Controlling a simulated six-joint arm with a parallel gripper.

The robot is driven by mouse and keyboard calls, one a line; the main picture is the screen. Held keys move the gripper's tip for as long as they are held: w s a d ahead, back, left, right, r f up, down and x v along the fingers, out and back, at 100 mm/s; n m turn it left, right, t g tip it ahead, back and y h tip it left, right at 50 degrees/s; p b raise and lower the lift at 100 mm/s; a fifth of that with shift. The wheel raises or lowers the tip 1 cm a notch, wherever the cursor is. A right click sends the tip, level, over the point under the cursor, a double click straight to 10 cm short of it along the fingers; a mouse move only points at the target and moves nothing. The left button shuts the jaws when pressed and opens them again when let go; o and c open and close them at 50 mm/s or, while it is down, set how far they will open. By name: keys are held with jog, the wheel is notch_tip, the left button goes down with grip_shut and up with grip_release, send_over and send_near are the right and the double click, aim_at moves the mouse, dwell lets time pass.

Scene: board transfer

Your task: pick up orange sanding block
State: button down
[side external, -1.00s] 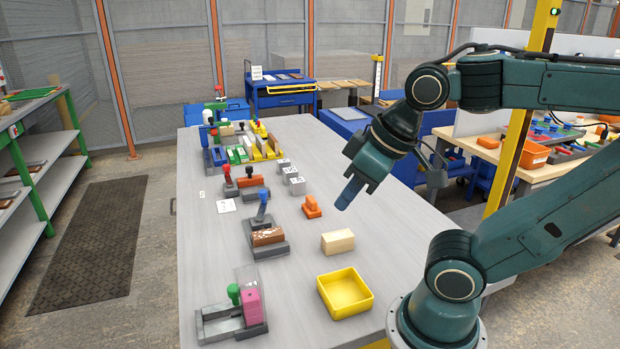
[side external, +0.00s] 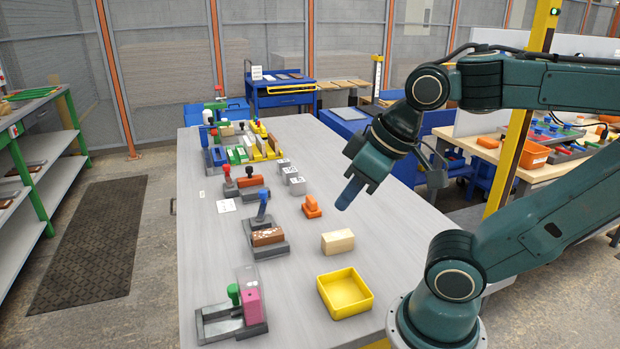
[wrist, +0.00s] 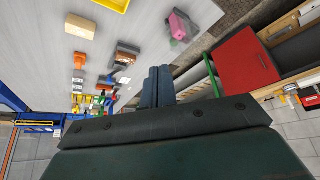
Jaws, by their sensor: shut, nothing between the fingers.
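The orange sanding block (side external: 312,207) stands on the grey table (side external: 215,270), near its middle, with an upright grip on top. It also shows as a small orange shape at the upper left of the wrist view (wrist: 79,58). My gripper (side external: 346,203) is above the table, to the right of the block and apart from it. Its blue fingers are shut together with nothing between them, as the wrist view (wrist: 158,72) shows.
A cream block (side external: 338,241) and a yellow tray (side external: 346,292) lie in front of the orange block. A fixture with a brown block (side external: 267,237) is to its left. A fixture with a pink block (side external: 252,305) stands at the front left. Several coloured blocks crowd the table's far end.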

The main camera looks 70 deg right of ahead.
jog(key=c, duration=2.2)
grip_release()
jog(key=c, duration=1.2)
grip_release()
jog(key=shift+o, duration=0.2)
jog(key=w+d+r+m+g+h, duration=0.1)
jog(key=w+d+r, duration=0.1)
jog(key=w+d, duration=0.3)
jog(key=w+d+r+m+g, duration=0.1)
jog(key=w+d+r+m, duration=0.15)
jog(key=w, duration=0.45)
jog(key=m+g+y, duration=0.1)
jog(key=m+g, duration=0.3)
jog(key=m, duration=0.2)
send_over(311, 198)
notch_tip(311, 198, down, 20)
jog(key=shift+n, duration=0.25)
jog(key=shift+f, duration=4.3)
